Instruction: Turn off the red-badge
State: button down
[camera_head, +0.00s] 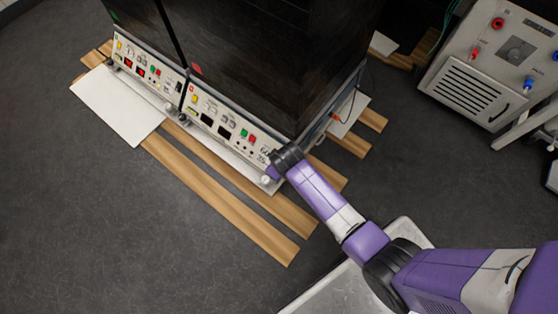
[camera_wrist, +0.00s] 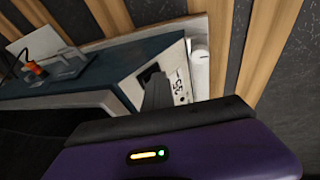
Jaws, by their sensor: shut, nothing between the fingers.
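The red-badge shaker is the right-hand dark cabinet (camera_head: 285,60), marked by a round red badge (camera_head: 196,69) near its left edge. Its cream control panel (camera_head: 218,122) has dark displays, a green button (camera_head: 244,133) and a red button (camera_head: 252,139). My gripper (camera_head: 272,170) is at the panel's right end, partly hidden by my wrist. In the wrist view my shut, empty gripper (camera_wrist: 156,92) points at a black switch-like part (camera_wrist: 149,73) on the cream panel end (camera_wrist: 178,82). I cannot tell whether they touch.
A twin unit on the left has lit red displays (camera_head: 134,66) and a green badge (camera_head: 115,15). Wooden slats (camera_head: 215,200) and a white board (camera_head: 118,104) lie under the units. A grey device (camera_head: 490,65) stands at the right.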

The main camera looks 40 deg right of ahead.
jog(key=shift+d+r, duration=0.1)
jog(key=shift+r, duration=0.05)
jog(key=shift+r+p, duration=0.65)
jog(key=shift+p, duration=0.3)
